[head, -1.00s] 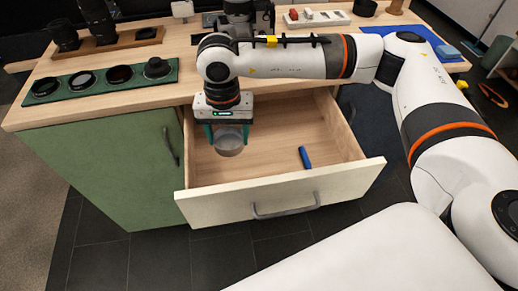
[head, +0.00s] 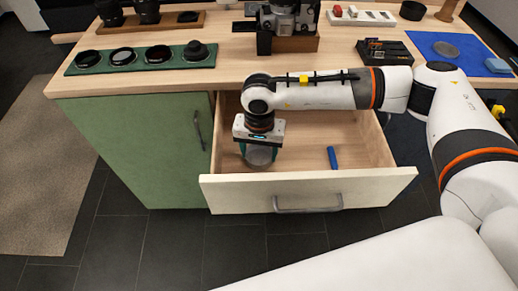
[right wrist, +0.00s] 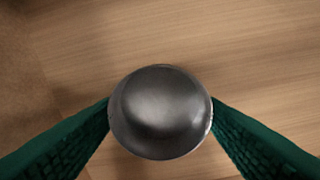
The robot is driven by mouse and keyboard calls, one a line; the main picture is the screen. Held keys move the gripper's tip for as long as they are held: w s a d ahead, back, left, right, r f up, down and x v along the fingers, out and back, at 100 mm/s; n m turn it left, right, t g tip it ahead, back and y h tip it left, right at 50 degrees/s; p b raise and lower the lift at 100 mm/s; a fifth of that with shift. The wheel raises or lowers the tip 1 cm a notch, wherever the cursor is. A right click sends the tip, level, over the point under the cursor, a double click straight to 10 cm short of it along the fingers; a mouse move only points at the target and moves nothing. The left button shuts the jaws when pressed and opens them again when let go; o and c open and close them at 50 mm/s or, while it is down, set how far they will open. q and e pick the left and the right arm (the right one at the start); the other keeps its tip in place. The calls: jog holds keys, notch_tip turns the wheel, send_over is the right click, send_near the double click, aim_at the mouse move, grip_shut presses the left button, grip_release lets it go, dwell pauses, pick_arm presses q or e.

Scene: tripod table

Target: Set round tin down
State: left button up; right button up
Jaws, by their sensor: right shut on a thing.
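The round tin (head: 260,155) is grey metal with a smooth round top. It is between the green fingers of my right gripper (head: 258,152), inside the open drawer (head: 308,189) at its left part. In the right wrist view the tin (right wrist: 160,111) sits between both fingertips (right wrist: 160,118), which touch its sides, with the wooden drawer floor behind it. I cannot tell whether the tin's underside touches the floor. My left gripper is not in view.
A blue cylinder (head: 332,158) lies in the drawer, right of the tin. On the worktop (head: 235,70) are a green mat (head: 140,64) with several round lens parts, a camera (head: 288,20) on a wooden block, and a blue mat (head: 425,45) at right. Bare drawer floor lies between tin and cylinder.

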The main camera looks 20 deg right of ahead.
jog(key=shift+f, duration=0.1)
jog(key=o, duration=1)
jog(key=shift+c, duration=0.2)
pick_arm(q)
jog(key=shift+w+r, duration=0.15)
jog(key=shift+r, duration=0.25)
